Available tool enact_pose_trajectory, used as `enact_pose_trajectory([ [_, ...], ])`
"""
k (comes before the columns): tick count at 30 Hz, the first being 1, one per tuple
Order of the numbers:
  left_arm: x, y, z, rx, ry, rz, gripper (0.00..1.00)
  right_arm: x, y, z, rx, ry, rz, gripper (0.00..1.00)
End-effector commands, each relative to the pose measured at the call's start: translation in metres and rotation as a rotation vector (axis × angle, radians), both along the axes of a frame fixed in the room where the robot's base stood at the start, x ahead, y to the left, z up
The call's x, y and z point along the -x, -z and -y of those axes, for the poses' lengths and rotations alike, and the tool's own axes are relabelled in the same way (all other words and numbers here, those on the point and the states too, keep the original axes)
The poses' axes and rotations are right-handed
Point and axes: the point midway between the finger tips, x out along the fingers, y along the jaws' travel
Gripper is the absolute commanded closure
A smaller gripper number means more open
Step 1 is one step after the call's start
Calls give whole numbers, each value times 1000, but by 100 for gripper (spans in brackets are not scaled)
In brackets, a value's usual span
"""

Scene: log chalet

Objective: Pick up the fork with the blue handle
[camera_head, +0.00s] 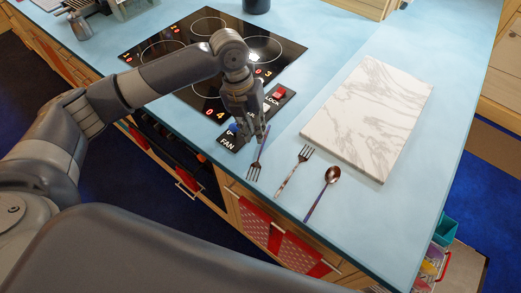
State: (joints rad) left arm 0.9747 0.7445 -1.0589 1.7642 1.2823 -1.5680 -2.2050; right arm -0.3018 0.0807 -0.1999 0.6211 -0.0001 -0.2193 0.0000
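The fork with the blue handle (261,153) lies on the light blue counter, in front of the cooktop's control strip. Its tines point toward the front edge and its handle runs up under my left gripper. My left gripper (257,136) points down over the handle's upper end, which it partly hides. I cannot tell whether its fingers are open or closed on the handle, or whether they touch it. My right gripper is not in view.
A second fork (294,170) and a spoon (321,190) lie to the right. A white marble board (370,115) lies behind them. The black cooktop (205,60) is behind my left arm. The counter's front edge (230,178) is close to the forks.

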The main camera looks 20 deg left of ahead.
Motion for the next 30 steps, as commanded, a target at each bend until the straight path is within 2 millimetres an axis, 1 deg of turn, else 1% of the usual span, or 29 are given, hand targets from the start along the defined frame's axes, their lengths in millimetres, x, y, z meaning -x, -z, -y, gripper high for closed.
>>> enact_pose_trajectory([
  [2, 0, 10, 3, 1, -1, -2, 83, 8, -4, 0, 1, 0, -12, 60],
  [5, -1, 18, 4, 1, -2, 1, 83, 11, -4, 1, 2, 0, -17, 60],
  [8, 0, 24, 5, 0, -3, -2, 83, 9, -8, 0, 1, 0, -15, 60],
  [10, -1, 31, 6, 0, -3, -2, 83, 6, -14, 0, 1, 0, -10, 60],
  [14, -2, 51, 9, 1, -4, -2, 83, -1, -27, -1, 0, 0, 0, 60],
  [15, -2, 58, 10, 1, -4, -2, 83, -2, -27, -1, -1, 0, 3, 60],
  [18, -2, 68, 12, 0, -1, 1, 83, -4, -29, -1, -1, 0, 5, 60],
  [21, -3, 73, 12, 1, -2, 3, 83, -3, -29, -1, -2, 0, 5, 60],
  [26, -3, 73, 12, 1, -2, 3, 83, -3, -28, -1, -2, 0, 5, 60],
  [27, -3, 73, 12, 1, -2, 3, 87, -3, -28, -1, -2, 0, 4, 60],
  [29, -3, 73, 12, 1, -3, 3, 100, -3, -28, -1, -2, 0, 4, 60],
  [30, -3, 73, 12, 1, -3, 3, 100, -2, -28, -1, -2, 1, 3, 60],
])
